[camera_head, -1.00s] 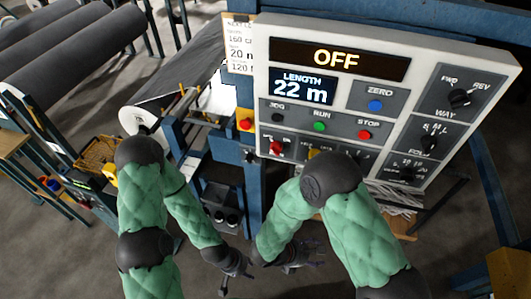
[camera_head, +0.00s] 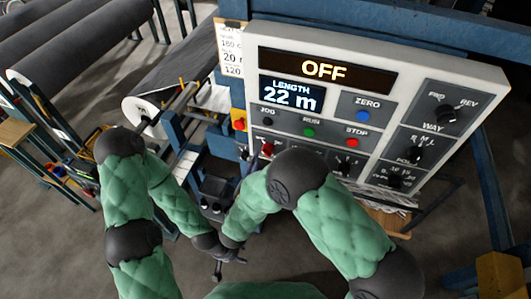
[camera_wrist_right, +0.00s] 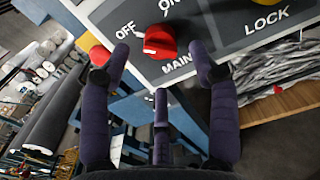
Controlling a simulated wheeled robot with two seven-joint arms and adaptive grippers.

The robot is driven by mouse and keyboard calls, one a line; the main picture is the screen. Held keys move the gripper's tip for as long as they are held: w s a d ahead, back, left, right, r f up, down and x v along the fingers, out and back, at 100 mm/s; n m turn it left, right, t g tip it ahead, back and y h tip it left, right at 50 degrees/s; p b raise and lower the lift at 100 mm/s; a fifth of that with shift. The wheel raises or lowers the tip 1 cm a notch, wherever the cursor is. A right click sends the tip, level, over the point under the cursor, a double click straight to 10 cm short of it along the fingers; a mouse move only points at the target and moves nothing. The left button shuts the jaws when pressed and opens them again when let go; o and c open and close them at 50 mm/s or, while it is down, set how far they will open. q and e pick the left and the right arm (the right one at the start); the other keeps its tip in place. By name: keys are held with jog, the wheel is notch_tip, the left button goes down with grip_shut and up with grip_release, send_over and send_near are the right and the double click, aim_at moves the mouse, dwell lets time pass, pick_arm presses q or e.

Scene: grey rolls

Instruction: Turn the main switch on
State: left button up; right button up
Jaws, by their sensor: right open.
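The main switch is a red rotary knob (camera_wrist_right: 160,41) on the grey control panel (camera_head: 415,60). In the right wrist view its white mark points left, towards the OFF side. In the head view the knob (camera_head: 267,149) shows at the panel's lower left, and the display (camera_head: 324,69) reads OFF. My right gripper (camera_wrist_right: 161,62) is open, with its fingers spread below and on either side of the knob. No grip on the knob shows. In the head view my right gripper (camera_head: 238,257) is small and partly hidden. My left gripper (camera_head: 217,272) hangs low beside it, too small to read.
A red button on a yellow box (camera_head: 239,124) is left of the panel. My right elbow covers part of that row. Grey rolls (camera_head: 60,50) lie at far left. Open floor shows below.

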aim_at(266, 155)
jog(key=shift+x, duration=2.3)
jog(key=c, duration=1.1)
